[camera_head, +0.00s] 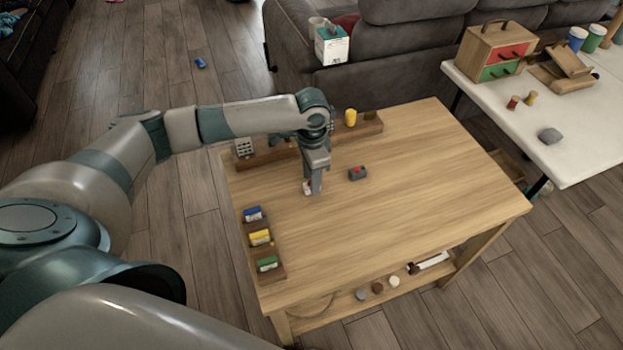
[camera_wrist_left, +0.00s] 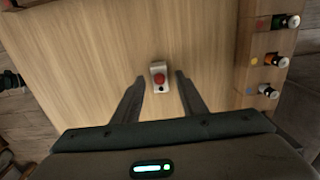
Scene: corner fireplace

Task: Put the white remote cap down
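The white remote cap (camera_wrist_left: 159,85), a small whitish block with a red round part and a dark spot, shows between my left fingers in the left wrist view. In the head view it is a small white and red patch (camera_head: 307,187) beside my left fingertips, low over the wooden table (camera_head: 420,190). My left gripper (camera_wrist_left: 160,79) is open around it, with a gap showing on each side. Whether it touches the table is hard to tell. A dark grey block with a red spot (camera_head: 358,173) lies on the table to the right. My right gripper is not in view.
A wooden rack (camera_head: 252,250) with blue, yellow and green pieces lines the table's left edge. A long wooden tray (camera_head: 372,127) with a yellow piece (camera_head: 350,117) runs along the back. The table's middle and right are clear. A white table (camera_head: 585,150) stands right.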

